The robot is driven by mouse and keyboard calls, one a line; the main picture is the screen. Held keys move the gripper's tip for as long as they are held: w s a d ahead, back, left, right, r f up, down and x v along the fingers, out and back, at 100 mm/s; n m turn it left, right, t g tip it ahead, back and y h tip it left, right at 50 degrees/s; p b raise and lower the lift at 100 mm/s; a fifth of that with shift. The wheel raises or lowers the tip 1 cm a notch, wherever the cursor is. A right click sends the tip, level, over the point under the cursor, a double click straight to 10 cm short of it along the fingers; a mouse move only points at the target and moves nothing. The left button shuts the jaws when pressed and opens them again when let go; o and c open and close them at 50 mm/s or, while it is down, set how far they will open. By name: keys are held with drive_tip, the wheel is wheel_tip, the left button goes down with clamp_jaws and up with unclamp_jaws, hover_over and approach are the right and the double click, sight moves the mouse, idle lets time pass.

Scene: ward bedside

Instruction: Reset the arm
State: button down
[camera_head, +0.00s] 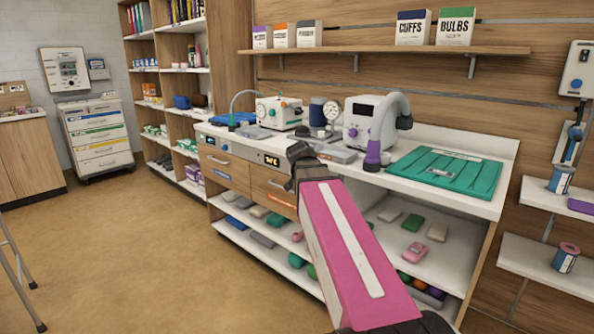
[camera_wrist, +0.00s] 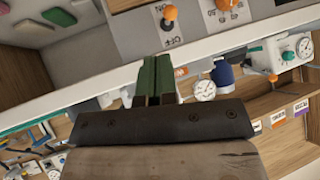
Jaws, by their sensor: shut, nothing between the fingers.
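My gripper (camera_head: 298,152) is at the end of my raised pink arm, in front of the counter's front edge in the head view. In the wrist view its two green fingers (camera_wrist: 155,80) are together with nothing between them, in front of the pale counter edge. In the head view the fingers are too small and dark to make out clearly. I see no contact with the counter, though the exact gap cannot be told.
The white counter (camera_head: 480,203) carries a dial device (camera_head: 279,112), a gauge (camera_head: 331,111), a grey machine (camera_head: 365,120) and a green mat (camera_head: 445,172). A wall shelf (camera_head: 400,50) holds boxes. A drawer cart (camera_head: 98,135) stands far left. The floor (camera_head: 120,240) at left is open.

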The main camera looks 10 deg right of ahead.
drive_tip(key=s+a+f+n+g+y, duration=0.1)
drive_tip(key=s+a+f+n+g, duration=0.1)
drive_tip(key=s+f, duration=0.4)
drive_tip(key=s+a+f+n+g+y, duration=0.2)
drive_tip(key=s+f, duration=0.4)
drive_tip(key=f, duration=0.9)
drive_tip(key=s+a+f+n+g+y, duration=0.2)
drive_tip(key=s+f, duration=0.5)
drive_tip(key=f, duration=0.4)
drive_tip(key=a+n+g, duration=0.1)
drive_tip(key=n+g, duration=0.1)
drive_tip(key=n, duration=0.1)
drive_tip(key=shift+a+f+g, duration=0.3)
drive_tip(key=shift+a+f, duration=0.05)
drive_tip(key=shift+a, duration=0.05)
